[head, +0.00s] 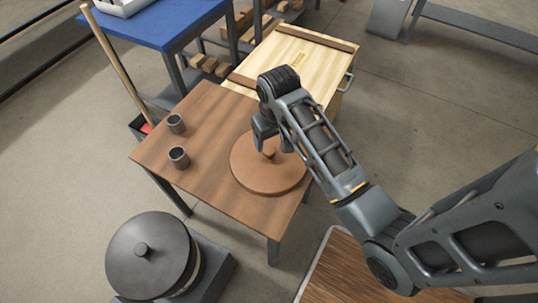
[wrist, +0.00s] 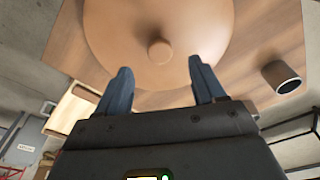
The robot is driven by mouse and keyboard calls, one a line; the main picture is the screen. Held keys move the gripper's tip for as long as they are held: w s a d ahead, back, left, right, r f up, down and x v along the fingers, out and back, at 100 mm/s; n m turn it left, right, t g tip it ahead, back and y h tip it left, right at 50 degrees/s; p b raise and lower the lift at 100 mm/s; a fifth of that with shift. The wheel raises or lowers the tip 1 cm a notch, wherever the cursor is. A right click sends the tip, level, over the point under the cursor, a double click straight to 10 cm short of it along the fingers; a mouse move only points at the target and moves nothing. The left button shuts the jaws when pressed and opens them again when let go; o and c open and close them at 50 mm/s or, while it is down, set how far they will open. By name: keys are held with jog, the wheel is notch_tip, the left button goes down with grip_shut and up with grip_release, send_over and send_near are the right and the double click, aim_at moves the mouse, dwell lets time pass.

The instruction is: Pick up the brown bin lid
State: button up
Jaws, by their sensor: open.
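The brown bin lid (head: 262,180) is a round, flat disc with a small knob in its middle. It lies on the wooden table (head: 190,190) near the table's right edge. My gripper (head: 267,143) is above the lid, close to the knob, and partly hides it. In the wrist view the lid (wrist: 195,25) fills the top, with its knob (wrist: 159,50) between and beyond my gripper's fingertips (wrist: 160,68). The fingers are apart and nothing is between them. I cannot tell the exact height of the fingertips over the knob.
A pale wooden crate (head: 291,62) is behind the lid. A dark round lid with a knob (head: 150,262) tops a container at the lower left. A blue table (head: 160,28) stands behind; a pole (head: 113,58) leans nearby.

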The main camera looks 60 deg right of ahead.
aim_at(269, 150)
jog(key=shift+w+d+f, duration=0.1)
jog(key=shift+w+f, duration=0.1)
jog(key=shift+f, duration=1.05)
jog(key=shift+w+d+f, duration=0.15)
jog(key=shift+f, duration=1.15)
jog(key=shift+w+d+f, duration=0.1)
jog(key=shift+w+f, duration=0.1)
jog(key=shift+f, duration=1.05)
jog(key=shift+c, duration=0.3)
jog(key=c, duration=1.2)
jog(key=shift+o, duration=0.2)
jog(key=shift+r, duration=0.1)
